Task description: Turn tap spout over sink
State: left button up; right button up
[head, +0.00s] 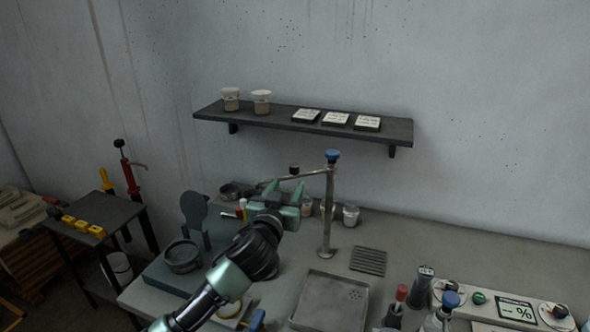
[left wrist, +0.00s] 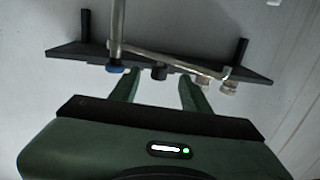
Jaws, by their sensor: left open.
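The tap is a grey upright post (head: 326,225) with a blue knob (head: 333,155) on top. Its thin spout (head: 308,174) reaches left from the post, away from the sink, with a small black knob (head: 294,170) on it. The shallow square sink (head: 325,302) lies in front of the post. My left gripper (head: 284,187) is open just below and in front of the spout. In the left wrist view, the spout (left wrist: 195,66) crosses beyond the fingertips, and the black knob (left wrist: 159,71) shows between the fingers (left wrist: 158,82). I cannot tell whether they touch. My right gripper is not in view.
A wall shelf (head: 290,118) with cups and tiles is above. Pots (head: 350,215) stand behind the tap, and a round dish (head: 182,256) is at left. A slotted grate (head: 368,261), bottles and a control panel (head: 515,310) lie right of the post.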

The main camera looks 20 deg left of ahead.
aim_at(293, 171)
pick_arm(q)
jog(key=shift+w+a+r+p, duration=0.15)
jog(key=shift+w+r+p, duration=0.15)
jog(key=shift+w+r, duration=0.45)
jog(key=w+p, duration=0.1)
jog(key=w, duration=0.2)
jog(key=w+p, duration=0.1)
jog(key=w, duration=0.2)
jog(key=shift+w+a+f, duration=0.15)
jog(key=shift+w+f, duration=0.05)
jog(key=shift+w, duration=0.1)
jog(key=shift+c, duration=0.4)
grip_shut()
